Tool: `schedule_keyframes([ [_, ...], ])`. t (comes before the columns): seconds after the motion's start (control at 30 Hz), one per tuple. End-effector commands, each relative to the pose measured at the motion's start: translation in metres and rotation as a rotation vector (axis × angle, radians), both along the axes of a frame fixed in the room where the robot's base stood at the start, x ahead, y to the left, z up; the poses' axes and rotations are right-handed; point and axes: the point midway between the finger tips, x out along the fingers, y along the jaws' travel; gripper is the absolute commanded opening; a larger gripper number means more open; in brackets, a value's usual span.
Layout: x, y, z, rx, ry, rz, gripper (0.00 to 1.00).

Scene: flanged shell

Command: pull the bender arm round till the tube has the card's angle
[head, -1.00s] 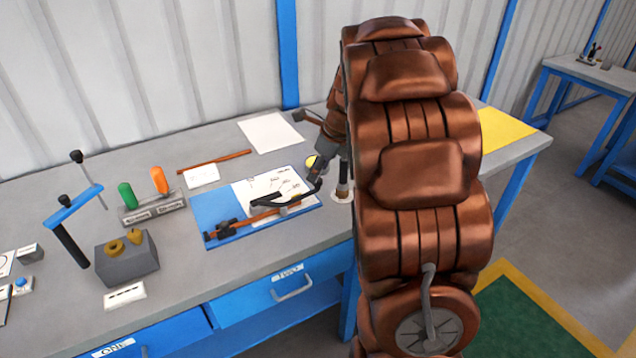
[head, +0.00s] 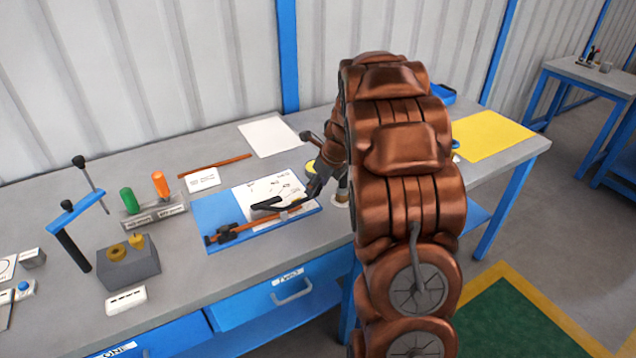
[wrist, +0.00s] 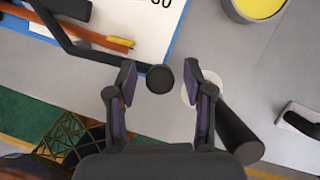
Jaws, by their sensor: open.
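The bender sits on a blue board (head: 213,208) with a white marked sheet (head: 262,190) on it. The copper tube (head: 258,224) lies along the board's front and looks straight; its right part is partly covered. The dark bender arm (head: 270,204) reaches right toward my gripper (head: 318,186). In the wrist view the bender arm (wrist: 80,42) ends in a round black knob (wrist: 160,79). My open gripper (wrist: 160,82) has a finger on each side of this knob, with gaps showing. A small card (head: 202,180) stands behind the board; its writing is too small to read.
A black cylinder (wrist: 237,130) is close beside the right finger, near a pale disc. A yellow-topped round thing (wrist: 255,8) is beyond. A loose copper rod (head: 215,166) and a white sheet (head: 270,136) lie behind. A grey block (head: 128,264) stands left.

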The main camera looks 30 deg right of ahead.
Motion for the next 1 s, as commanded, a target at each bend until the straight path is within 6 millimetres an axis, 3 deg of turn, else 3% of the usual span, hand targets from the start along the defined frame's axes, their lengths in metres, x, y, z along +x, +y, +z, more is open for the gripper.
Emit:
schedule_keyframes([
  [0.27,0.0012,0.0004,-0.0024,-0.001,-0.001,0.0,0.52],
  [0.77,0.001,0.0001,-0.0023,0.0,-0.001,-0.001,0.01],
  [1.0,0.0009,0.0001,-0.0024,-0.001,0.0,-0.001,0.0],
])
